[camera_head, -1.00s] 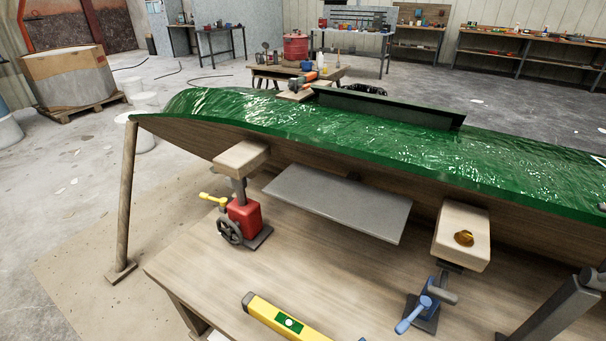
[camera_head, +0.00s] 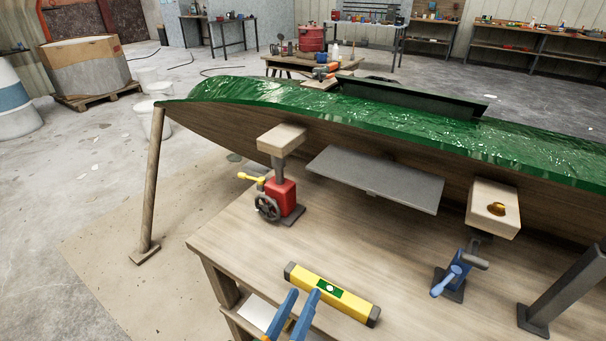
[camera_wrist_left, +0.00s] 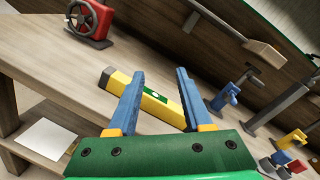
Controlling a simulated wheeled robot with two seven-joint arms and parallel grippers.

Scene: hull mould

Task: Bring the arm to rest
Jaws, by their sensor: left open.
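My left gripper (camera_head: 301,309) comes in at the bottom of the head view, its blue fingers apart and empty, just in front of a yellow spirit level (camera_head: 333,291) on the wooden bench (camera_head: 225,245). In the left wrist view the open fingers (camera_wrist_left: 158,88) frame the level (camera_wrist_left: 150,97) with nothing held between them. I cannot tell whether a finger touches the level. The green boat hull (camera_head: 380,118) lies above the bench. My right gripper shows in neither view.
A red jack (camera_head: 281,196) with a wooden pad stands under the hull at left, and a blue-handled support (camera_head: 450,282) at right. A grey board (camera_head: 375,180) sits below the hull. A dark post (camera_head: 562,292) rises at the right.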

